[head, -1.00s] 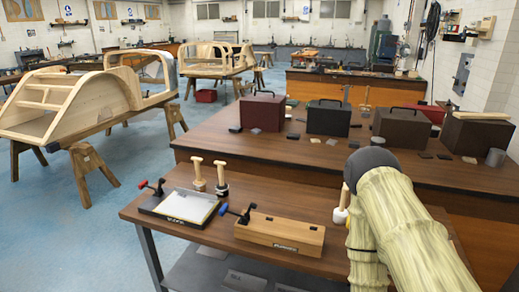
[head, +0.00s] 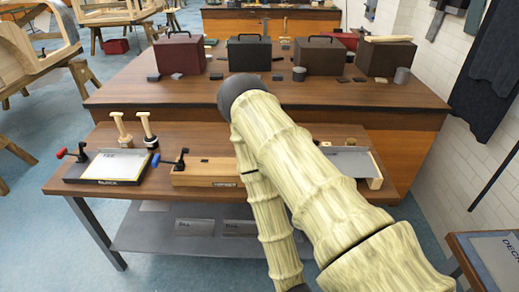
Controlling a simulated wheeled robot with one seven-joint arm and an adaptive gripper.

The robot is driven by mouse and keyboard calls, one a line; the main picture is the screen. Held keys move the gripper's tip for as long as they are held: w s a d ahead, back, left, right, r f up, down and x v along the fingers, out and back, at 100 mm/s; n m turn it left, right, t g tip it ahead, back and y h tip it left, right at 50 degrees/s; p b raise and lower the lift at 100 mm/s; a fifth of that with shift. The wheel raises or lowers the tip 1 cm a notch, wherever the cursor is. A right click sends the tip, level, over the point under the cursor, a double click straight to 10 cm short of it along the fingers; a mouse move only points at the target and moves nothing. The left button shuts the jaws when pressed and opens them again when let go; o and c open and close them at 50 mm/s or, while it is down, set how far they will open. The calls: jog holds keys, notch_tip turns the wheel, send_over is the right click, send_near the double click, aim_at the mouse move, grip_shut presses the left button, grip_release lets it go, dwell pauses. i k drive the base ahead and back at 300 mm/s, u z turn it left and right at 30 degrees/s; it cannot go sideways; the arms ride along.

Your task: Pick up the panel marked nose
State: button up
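I cannot read the word nose on any panel in the head view. A board with a white sheet (head: 113,166) lies at the left of the near table; its front label is too small to read. A wooden box (head: 205,174) with a dark front label sits to its right. A grey plate (head: 351,163) lies at the table's right end, partly hidden behind my arm. Grey labelled sheets (head: 193,227) lie on the shelf below, their marks unclear. My arm in its pale ribbed sleeve crosses the middle of the view. My gripper is not in view.
The near table (head: 80,190) stands in front of a larger table (head: 130,96) with several cases, among them a dark red case (head: 180,54). A table (head: 462,243) with a marked sheet is at lower right. Blue floor (head: 40,240) is open at left.

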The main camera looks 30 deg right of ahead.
aim_at(352, 161)
jog(key=u, duration=0.05)
jog(key=k, duration=0.2)
jog(key=z, duration=1)
